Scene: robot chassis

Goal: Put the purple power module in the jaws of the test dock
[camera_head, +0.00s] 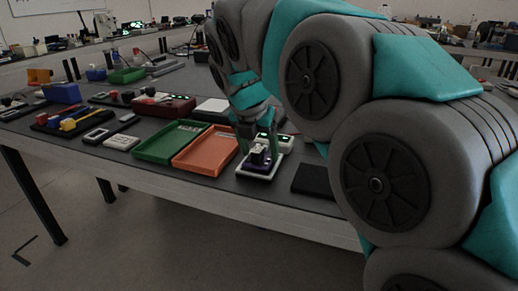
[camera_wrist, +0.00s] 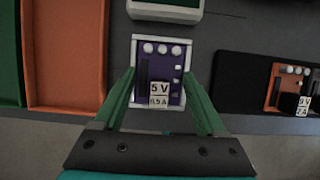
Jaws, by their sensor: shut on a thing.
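The purple power module (camera_wrist: 158,68), labelled 5 V 0.5 A, is between the fingers of my gripper (camera_wrist: 160,78) in the wrist view. My gripper is shut on its left and right sides. A white rim (camera_wrist: 161,38) shows around the module. In the head view the module (camera_head: 258,161) is at the white base of the test dock (camera_head: 269,177), with my gripper (camera_head: 259,148) above it. The dock's part with a green display (camera_wrist: 165,10) lies just beyond the module. I cannot tell whether the module rests on the dock or hangs slightly above it; its underside is hidden.
An orange tray (camera_wrist: 65,50) and a green tray (camera_head: 168,143) lie left of the dock. A black pad (camera_wrist: 240,85) with an orange module (camera_wrist: 285,88) lies to the right. The table's front edge is close. Several parts fill the table's left side.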

